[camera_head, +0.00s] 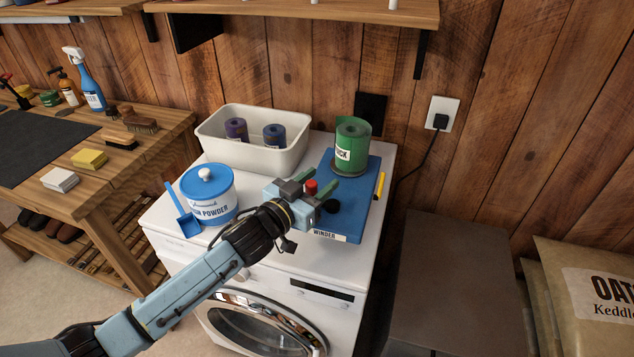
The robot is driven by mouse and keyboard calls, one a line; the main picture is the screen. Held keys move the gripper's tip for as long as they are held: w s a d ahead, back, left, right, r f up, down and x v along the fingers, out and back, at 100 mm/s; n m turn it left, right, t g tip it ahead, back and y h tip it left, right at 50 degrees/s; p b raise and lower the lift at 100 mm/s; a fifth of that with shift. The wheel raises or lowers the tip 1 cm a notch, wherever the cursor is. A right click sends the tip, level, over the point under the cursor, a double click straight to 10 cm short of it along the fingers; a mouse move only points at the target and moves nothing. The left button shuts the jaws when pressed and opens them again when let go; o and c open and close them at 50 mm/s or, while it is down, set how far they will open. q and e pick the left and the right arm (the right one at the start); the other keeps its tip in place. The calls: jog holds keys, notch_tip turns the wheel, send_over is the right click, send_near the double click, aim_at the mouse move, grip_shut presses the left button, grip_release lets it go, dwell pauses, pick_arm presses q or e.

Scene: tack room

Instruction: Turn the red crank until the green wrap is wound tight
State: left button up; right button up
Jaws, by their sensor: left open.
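The green wrap (353,147) is a rolled cylinder standing upright at the back of the blue winder (351,205), which lies on the white washing machine. The red crank knob (311,186) shows between the fingers of my left gripper (326,188). The gripper is open and reaches over the winder from the left, with its fingers on either side of the knob; I cannot tell whether they touch it. The rest of the crank is hidden by the gripper. My right gripper is not in view.
A white bin (213,131) with a purple and a blue roll stands behind. A blue-and-white powder tub (210,194) and blue scoop (183,213) sit left of the winder. A yellow marker (380,185) lies at its right edge. A shelf (300,10) hangs above.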

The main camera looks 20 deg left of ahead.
pick_arm(q)
jog(key=shift+c, duration=0.2)
grip_shut()
